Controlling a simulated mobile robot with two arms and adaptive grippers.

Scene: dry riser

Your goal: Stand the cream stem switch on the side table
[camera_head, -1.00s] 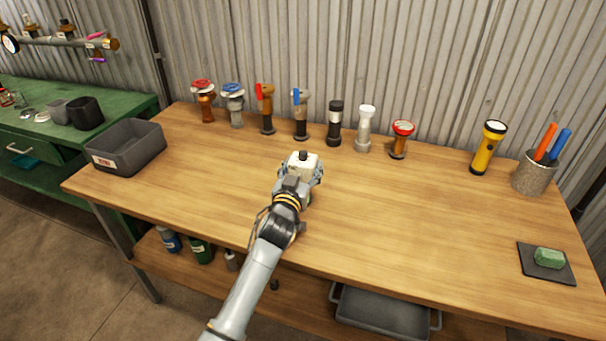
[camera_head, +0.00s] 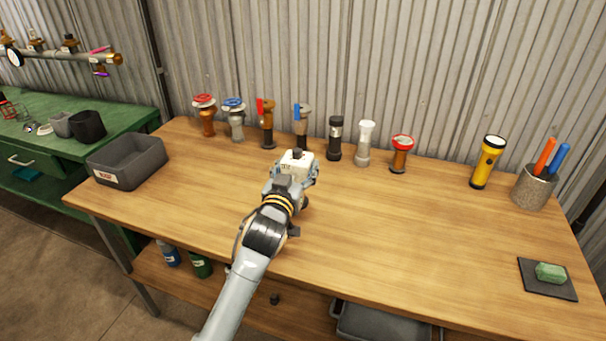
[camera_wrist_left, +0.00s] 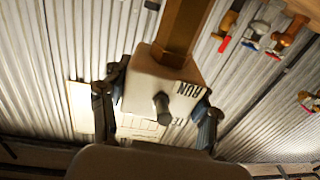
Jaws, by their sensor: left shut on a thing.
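The cream stem switch (camera_head: 297,163) is a boxy cream head with a dark knob on top. My left gripper (camera_head: 291,174) is shut on it, over the middle of the wooden table (camera_head: 400,235). In the left wrist view, the switch (camera_wrist_left: 166,84) sits between the fingers (camera_wrist_left: 158,112), showing a "RUN" marking and a grey knob. A brown post, apparently its stem, runs to the picture's top edge. The foot of the switch is hidden behind my arm in the head view, so I cannot tell whether it touches the wood. My right gripper is not in view.
Several valves and fittings, including a red-wheel valve (camera_head: 401,153), line the wooden table's back. A grey bin (camera_head: 128,160) stands left; a yellow flashlight (camera_head: 488,162), pen cup (camera_head: 533,187) and green block (camera_head: 550,272) are right. A green bench (camera_head: 60,150) stands further left.

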